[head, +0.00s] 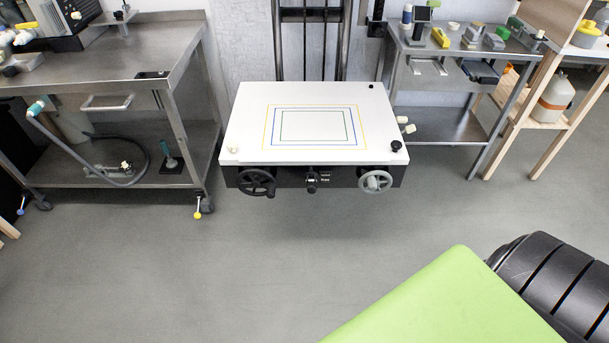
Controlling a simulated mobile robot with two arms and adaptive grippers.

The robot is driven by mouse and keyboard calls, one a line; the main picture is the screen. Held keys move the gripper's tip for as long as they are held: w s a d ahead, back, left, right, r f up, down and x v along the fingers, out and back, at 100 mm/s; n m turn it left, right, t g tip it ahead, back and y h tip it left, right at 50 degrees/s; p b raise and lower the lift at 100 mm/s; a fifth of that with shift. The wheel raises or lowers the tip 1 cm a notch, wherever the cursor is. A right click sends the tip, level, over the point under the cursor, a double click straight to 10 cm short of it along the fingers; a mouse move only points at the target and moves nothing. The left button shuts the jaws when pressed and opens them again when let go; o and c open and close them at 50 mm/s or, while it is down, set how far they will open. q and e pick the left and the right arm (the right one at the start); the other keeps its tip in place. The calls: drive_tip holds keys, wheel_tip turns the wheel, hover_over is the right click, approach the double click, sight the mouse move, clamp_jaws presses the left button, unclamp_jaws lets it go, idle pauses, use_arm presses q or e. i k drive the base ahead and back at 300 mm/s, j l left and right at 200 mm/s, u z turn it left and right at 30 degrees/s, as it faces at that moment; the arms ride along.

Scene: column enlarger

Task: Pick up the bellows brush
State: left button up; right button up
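I cannot make out the bellows brush for certain; the small items on the right metal bench (455,62) are too small to tell apart. Among them are a yellow block (440,38), a dark upright device (421,22), a blue-and-white spool-like item (407,16) and several grey and green pieces (493,41). Neither of my grippers is in view.
A white enlarger baseboard (245,110) with coloured frame lines stands centre, with a black handwheel (256,183) and a grey one (375,181) in front. A metal cart (110,65) stands left, a wooden rack (545,75) right.

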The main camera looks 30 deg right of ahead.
sight(469, 39)
drive_tip(key=z, duration=2.05)
drive_tip(key=i+l+z, duration=0.1)
drive_tip(key=i+z, duration=0.35)
drive_tip(key=i, duration=0.65)
